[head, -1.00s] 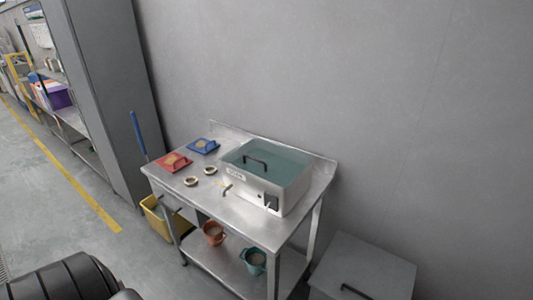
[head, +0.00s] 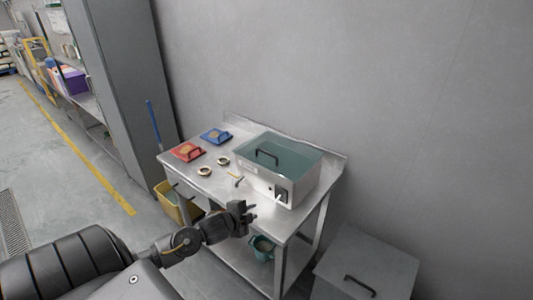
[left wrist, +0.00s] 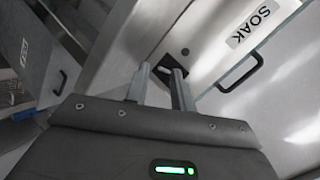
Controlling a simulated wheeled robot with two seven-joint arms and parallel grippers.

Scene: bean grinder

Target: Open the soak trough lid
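The soak trough (head: 258,182) is a pale metal box on the steel table. Its blue-green lid (head: 302,160) lies flat and closed, with a black handle (head: 267,156) on top. A dark panel (head: 282,194) is on the trough's front right. My left gripper (head: 253,209) is in front of the trough, low near its front right. In the left wrist view its fingers (left wrist: 161,78) are apart with nothing seen held, near the dark panel (left wrist: 174,65). The SOAK label (left wrist: 249,26) and lid handle (left wrist: 241,73) lie beyond, to the right. My right gripper is out of view.
Red (head: 187,152) and blue (head: 215,136) handled pieces and two rings (head: 205,171) lie left on the table (head: 222,188). A teal container (head: 262,247) is on the shelf below. A grey box (head: 368,262) stands right. The wall is close behind.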

